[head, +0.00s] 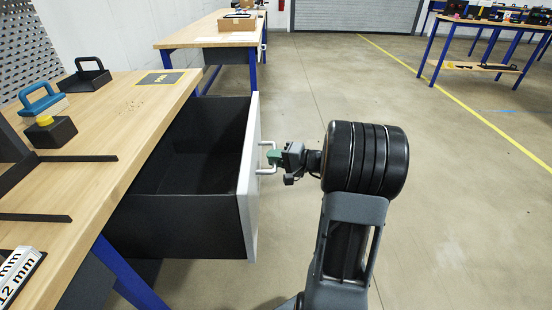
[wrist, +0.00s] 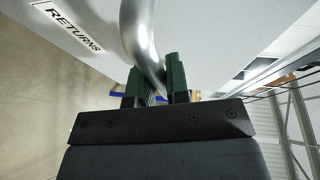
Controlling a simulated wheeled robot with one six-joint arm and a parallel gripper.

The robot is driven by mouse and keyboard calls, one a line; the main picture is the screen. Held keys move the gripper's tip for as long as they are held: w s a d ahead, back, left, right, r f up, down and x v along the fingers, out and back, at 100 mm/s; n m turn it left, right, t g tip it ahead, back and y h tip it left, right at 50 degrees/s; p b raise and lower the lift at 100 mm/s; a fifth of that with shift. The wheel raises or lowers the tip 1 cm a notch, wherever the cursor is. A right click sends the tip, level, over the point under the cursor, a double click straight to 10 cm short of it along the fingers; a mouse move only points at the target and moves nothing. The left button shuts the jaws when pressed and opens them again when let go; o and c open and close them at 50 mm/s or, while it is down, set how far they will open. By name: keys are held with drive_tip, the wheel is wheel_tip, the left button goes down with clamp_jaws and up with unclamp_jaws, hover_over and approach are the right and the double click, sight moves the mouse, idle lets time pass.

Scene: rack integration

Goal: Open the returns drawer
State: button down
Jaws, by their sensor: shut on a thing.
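The returns drawer (head: 174,221) stands pulled well out from under the wooden workbench in the head view. It has black walls and a pale front panel (head: 251,180), and its inside looks empty. My gripper (head: 276,157) is at the outer side of the front panel, shut on the metal bar handle (head: 267,169). In the wrist view the handle (wrist: 144,35) passes between the green fingers of my gripper (wrist: 152,85). A RETURNS label (wrist: 68,26) shows on the drawer front there. The gripped part of the handle is partly hidden by the fingers.
Another bench (head: 205,35) stands behind. The floor (head: 455,215) to the right is clear.

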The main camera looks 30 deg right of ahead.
drive_tip(key=shift+s+f, duration=0.1)
drive_tip(key=c, duration=1.1)
unclamp_jaws()
drive_tip(key=shift+d, duration=0.1)
drive_tip(key=p+v, duration=0.2)
drive_tip(key=v, duration=1.1)
drive_tip(key=shift+s+d, duration=0.15)
drive_tip(key=shift+s, duration=0.15)
drive_tip(key=shift+r, duration=0.2)
